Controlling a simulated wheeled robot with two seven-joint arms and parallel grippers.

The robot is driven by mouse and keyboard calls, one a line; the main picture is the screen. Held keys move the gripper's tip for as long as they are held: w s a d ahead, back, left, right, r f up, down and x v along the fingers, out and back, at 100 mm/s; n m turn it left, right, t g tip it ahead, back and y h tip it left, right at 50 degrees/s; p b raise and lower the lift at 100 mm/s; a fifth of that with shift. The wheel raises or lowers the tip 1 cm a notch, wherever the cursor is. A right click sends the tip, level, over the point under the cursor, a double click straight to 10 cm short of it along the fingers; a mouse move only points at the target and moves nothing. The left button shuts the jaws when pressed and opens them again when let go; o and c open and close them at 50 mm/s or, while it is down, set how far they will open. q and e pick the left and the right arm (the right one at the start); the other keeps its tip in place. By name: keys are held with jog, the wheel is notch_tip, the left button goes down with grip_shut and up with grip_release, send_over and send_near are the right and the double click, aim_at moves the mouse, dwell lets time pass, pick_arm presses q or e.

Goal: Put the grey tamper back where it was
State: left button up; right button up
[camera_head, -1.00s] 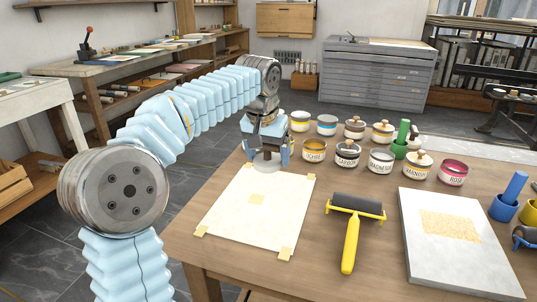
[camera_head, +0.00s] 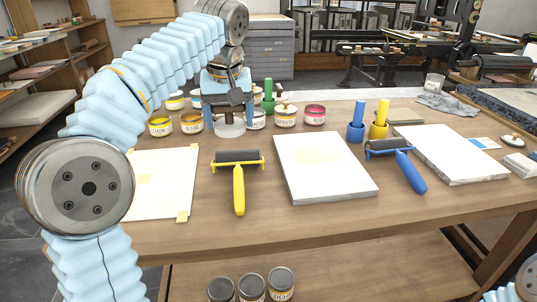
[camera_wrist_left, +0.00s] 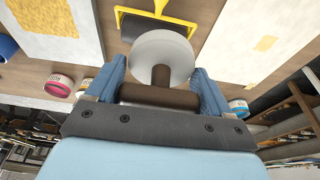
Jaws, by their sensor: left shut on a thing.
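The grey tamper has a round grey disc (camera_head: 230,129) and a brown handle, which shows best in the left wrist view (camera_wrist_left: 160,96). My left gripper (camera_head: 224,106) is shut on the brown handle, with the disc beyond the fingertips, towards the table. In the head view the tamper is behind the yellow-handled roller (camera_head: 238,180), in front of the row of jars. I cannot tell whether the disc touches the table. In the left wrist view, the blue fingers of the gripper (camera_wrist_left: 160,88) stand on both sides of the handle. My right gripper is not in view.
Jars stand close on both sides of the tamper, including an ochre one (camera_head: 191,123) and a red one (camera_head: 315,115). A pale slab (camera_head: 325,170) lies right of the yellow roller, and a white sheet (camera_head: 163,185) lies left. A blue roller (camera_head: 410,172) lies further right.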

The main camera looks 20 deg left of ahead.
pick_arm(q)
jog(key=shift+w+d, duration=0.2)
jog(key=shift+w, duration=0.15)
jog(key=w+a+f+p, duration=0.2)
jog(key=w+a+f, duration=0.2)
jog(key=w, duration=0.4)
send_near(236, 146)
jog(key=shift+w+a+f, duration=0.1)
jog(key=shift+w+f, duration=0.15)
jog(key=shift+f, duration=0.35)
jog(key=shift+w+a+f, duration=0.2)
jog(key=shift+w+f, duration=0.15)
jog(key=shift+f, duration=0.2)
jog(key=shift+s+x, duration=0.2)
jog(key=shift+x, duration=1.55)
jog(key=shift+d+f, duration=0.15)
jog(key=o, duration=1.2)
